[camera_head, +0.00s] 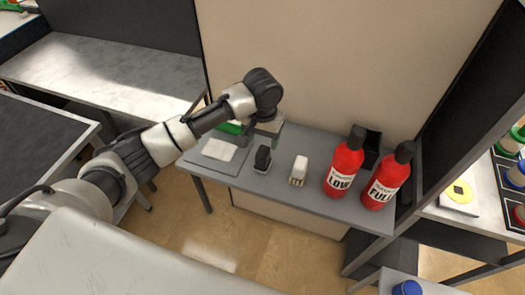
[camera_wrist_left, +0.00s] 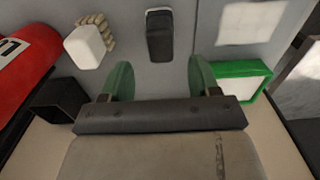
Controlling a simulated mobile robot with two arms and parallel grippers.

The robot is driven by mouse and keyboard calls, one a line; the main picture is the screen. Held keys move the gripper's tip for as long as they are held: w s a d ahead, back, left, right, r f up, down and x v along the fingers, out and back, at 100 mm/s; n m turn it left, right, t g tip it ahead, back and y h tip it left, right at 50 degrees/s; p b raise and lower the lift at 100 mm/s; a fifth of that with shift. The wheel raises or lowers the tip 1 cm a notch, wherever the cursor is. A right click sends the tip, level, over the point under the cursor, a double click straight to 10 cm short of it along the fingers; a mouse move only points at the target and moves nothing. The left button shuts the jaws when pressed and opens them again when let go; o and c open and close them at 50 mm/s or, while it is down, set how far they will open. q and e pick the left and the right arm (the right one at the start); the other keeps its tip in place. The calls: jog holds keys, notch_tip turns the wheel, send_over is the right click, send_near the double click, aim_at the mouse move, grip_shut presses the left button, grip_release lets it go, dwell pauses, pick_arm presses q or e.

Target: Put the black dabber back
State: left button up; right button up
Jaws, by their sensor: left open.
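The black dabber (camera_head: 262,158) sits on the grey table with a paler base. It also shows in the left wrist view (camera_wrist_left: 159,36), ahead of the fingers and roughly centred between them. My left gripper (camera_head: 262,134) is over the back of the table, behind the dabber in the head view. Its green fingers are spread in the wrist view (camera_wrist_left: 161,79), with nothing between them, and do not appear to touch the dabber. My right gripper is in neither view. I cannot tell which spot is the dabber's place.
A white brush (camera_head: 299,170) and red bottles marked LOW (camera_head: 344,165) and FULL (camera_head: 387,178) stand to the right. A black open box (camera_head: 373,147) is behind them. A white pad (camera_head: 219,150) and a green-framed tray (camera_wrist_left: 243,71) are on the dabber's other side. A wall backs the table.

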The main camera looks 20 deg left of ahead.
pick_arm(q)
jog(key=shift+r, duration=1.85)
